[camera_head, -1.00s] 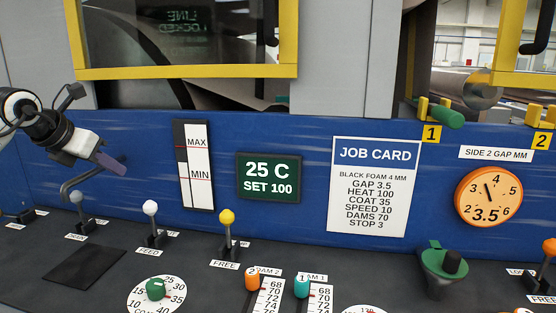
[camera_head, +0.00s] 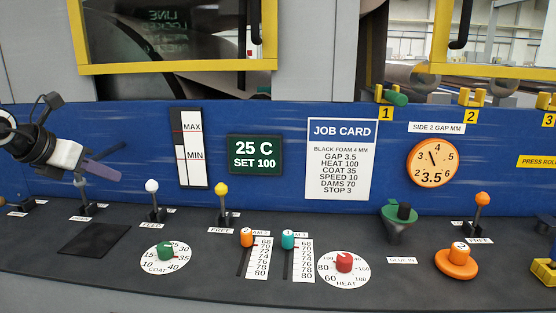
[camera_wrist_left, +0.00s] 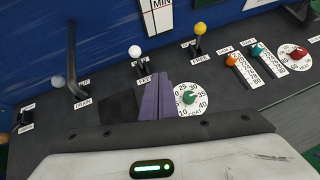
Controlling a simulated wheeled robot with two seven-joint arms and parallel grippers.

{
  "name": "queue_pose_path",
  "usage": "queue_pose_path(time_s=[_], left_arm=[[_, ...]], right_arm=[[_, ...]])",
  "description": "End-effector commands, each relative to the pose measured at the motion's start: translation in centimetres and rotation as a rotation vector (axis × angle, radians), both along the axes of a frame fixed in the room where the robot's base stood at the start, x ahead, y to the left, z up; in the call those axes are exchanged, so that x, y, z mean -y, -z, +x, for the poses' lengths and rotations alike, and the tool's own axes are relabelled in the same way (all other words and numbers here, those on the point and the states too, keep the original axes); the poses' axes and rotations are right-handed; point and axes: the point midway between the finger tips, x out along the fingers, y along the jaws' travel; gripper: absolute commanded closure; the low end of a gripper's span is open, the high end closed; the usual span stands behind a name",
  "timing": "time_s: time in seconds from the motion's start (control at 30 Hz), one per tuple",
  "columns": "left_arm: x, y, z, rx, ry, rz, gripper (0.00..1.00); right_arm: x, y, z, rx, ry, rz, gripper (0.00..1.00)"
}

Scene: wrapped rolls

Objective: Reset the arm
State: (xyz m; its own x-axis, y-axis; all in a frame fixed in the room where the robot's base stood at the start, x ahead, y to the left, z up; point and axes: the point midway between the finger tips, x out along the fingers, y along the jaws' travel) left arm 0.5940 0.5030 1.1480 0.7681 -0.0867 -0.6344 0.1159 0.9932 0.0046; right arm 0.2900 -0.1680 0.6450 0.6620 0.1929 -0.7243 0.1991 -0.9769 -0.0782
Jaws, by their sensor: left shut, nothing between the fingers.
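My left gripper (camera_head: 117,163) comes in from the left in the head view, above the left part of the dark console and in front of the blue panel. Its fingers are shut with nothing between them. In the left wrist view its purple fingers (camera_wrist_left: 157,105) point over the console, between the black pad and the green coat dial (camera_wrist_left: 190,98). The gripper appears apart from the levers. My right gripper is not in any view.
The console (camera_head: 300,275) holds a white-knobbed lever (camera_head: 152,187), a yellow-knobbed lever (camera_head: 221,189), orange and teal sliders, a red heat dial (camera_head: 344,262) and an orange knob (camera_head: 457,257). A black pad (camera_head: 95,239) lies at left. The job card (camera_head: 341,160) is on the blue panel.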

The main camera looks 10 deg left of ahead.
Motion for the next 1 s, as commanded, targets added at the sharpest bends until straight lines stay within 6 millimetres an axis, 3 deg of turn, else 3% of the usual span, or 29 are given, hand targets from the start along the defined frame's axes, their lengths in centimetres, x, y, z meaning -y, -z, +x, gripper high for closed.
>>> queue_pose_path(time_s=[0.13, 0.27, 0.37, 0.5, 0.6, 0.67, 0.77, 0.87, 1.0], left_arm=[[4.6, 1.0, 1.5, 0.053, 0.086, -0.080, 1.00], [9.5, 1.6, 2.6, 0.112, 0.170, -0.184, 1.00], [14.9, 2.1, 3.1, 0.171, 0.248, -0.322, 1.00], [24.8, 2.0, 2.3, 0.291, 0.340, -0.706, 1.00], [28.7, 0.7, 1.0, 0.372, 0.299, -1.052, 1.00], [29.4, 0.4, 0.4, 0.408, 0.223, -1.260, 1.00], [28.3, 1.4, -0.5, 0.442, 0.014, -1.585, 1.00], [25.7, 5.1, -1.6, 0.442, -0.294, -1.861, 1.00], [22.2, 14.1, -4.8, 0.384, -0.840, -2.109, 1.00]], right_arm=[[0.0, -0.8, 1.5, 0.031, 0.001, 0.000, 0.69], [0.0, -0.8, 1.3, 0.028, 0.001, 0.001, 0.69], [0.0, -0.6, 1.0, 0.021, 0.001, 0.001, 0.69], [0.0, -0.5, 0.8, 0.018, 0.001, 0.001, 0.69], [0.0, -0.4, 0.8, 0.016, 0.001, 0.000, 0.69], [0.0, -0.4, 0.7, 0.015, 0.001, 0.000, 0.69], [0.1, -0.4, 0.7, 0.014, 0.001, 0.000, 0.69], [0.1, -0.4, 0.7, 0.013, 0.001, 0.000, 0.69], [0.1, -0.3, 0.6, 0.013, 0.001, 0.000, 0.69]])
